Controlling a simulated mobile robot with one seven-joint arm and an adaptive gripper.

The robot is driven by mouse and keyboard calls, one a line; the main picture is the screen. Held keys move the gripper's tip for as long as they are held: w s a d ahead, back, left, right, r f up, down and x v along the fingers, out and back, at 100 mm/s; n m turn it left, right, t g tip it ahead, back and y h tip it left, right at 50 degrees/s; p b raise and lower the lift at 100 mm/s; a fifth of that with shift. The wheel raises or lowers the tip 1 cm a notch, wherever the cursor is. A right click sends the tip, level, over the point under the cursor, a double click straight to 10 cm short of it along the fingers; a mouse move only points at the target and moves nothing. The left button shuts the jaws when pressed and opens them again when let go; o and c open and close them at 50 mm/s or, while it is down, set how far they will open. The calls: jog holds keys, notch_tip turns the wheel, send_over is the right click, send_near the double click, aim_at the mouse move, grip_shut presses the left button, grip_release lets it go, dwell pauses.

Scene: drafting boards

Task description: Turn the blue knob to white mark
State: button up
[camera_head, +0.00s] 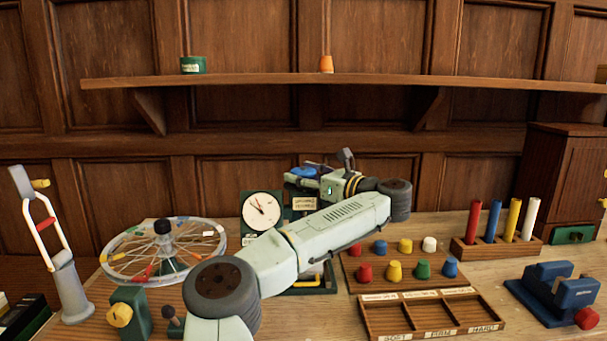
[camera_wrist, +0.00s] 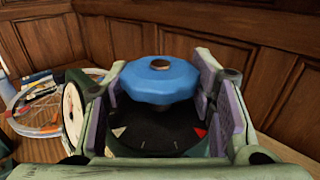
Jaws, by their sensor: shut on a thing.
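In the head view the blue knob (camera_head: 303,172) shows at the end of my arm, beside the white round gauge (camera_head: 262,210). My arm hides much of the stand below.
A spoked wheel (camera_head: 164,248) lies left of the gauge. Coloured knobs (camera_head: 394,271) sit on a board at right, behind a compartment tray (camera_head: 433,313). Coloured tubes (camera_head: 490,222) stand in a rack near a blue vise (camera_head: 556,290). A wooden wall is behind.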

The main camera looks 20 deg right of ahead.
jog(key=n+g+y, duration=0.3)
jog(key=y, duration=0.1)
jog(key=shift+n+g, duration=0.3)
jog(key=shift+n+g+y, duration=1)
jog(key=shift+g+y, duration=0.1)
jog(key=shift+g, duration=0.1)
jog(key=o, duration=1.1)
jog(key=shift+o, duration=0.2)
jog(key=shift+a+m+t+h, duration=0.1)
jog(key=shift+m+t+h, duration=0.3)
jog(key=shift+m+t, duration=0.15)
